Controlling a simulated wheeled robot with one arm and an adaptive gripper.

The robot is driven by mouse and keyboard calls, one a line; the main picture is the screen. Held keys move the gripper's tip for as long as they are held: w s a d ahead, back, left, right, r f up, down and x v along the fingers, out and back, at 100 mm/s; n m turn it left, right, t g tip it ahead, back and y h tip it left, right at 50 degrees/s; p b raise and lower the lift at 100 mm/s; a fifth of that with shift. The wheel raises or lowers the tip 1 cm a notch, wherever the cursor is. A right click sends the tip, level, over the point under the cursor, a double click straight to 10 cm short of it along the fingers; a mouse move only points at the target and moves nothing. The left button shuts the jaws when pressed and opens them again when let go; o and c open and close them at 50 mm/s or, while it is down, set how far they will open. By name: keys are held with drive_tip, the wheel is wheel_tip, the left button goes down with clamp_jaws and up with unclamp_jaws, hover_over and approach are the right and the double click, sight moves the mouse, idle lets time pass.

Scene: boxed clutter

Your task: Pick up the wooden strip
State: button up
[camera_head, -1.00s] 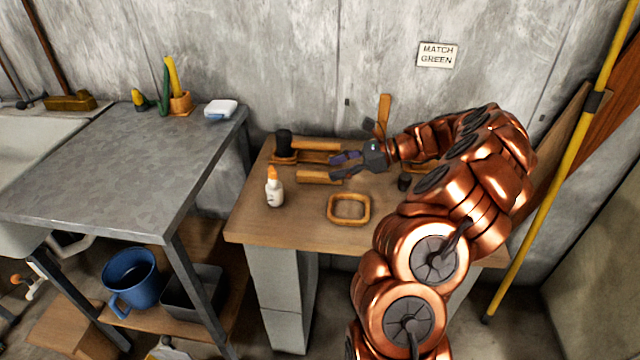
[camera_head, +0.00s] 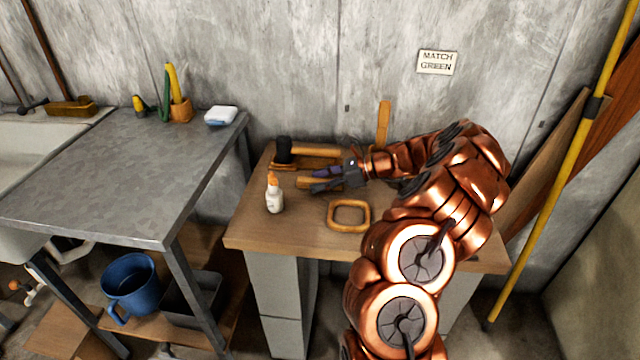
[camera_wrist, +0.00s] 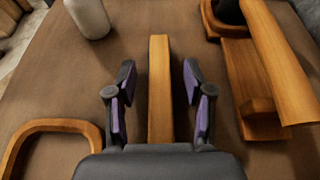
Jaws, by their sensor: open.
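The wooden strip (camera_wrist: 160,85) is a narrow, light-brown bar lying on the wooden table. In the wrist view it runs lengthwise between the two fingers of my gripper (camera_wrist: 158,92), which is open, with a gap on each side of the strip. In the head view the left end of the strip (camera_head: 304,183) shows just beyond my gripper (camera_head: 318,179), and the rest is hidden behind the fingers. I cannot tell how far the fingertips are above the table.
A white glue bottle (camera_head: 274,196) with an orange tip stands left of the strip. A square wooden ring (camera_head: 335,225) lies nearer the front. A mallet with a black head (camera_head: 283,150) rests on a wooden holder behind. The table's (camera_head: 280,240) front left is clear.

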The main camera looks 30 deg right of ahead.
sight(320, 180)
drive_tip(key=shift+a, duration=0.1)
drive_tip(key=shift+c, duration=0.3)
clamp_jaws()
wheel_tip(320, 180, up, 4)
drive_tip(key=shift+w+f, duration=0.1)
drive_tip(key=shift+f, duration=0.15)
drive_tip(key=s+a, duration=0.3)
drive_tip(key=s, duration=0.1)
drive_tip(key=s+a+r, duration=0.1)
drive_tip(key=s+a, duration=0.3)
drive_tip(key=s+a+b, duration=0.1)
drive_tip(key=s+a, duration=0.2)
drive_tip(key=s, duration=0.1)
drive_tip(key=shift+s+a+r, duration=0.15)
drive_tip(key=shift+r, duration=0.05)
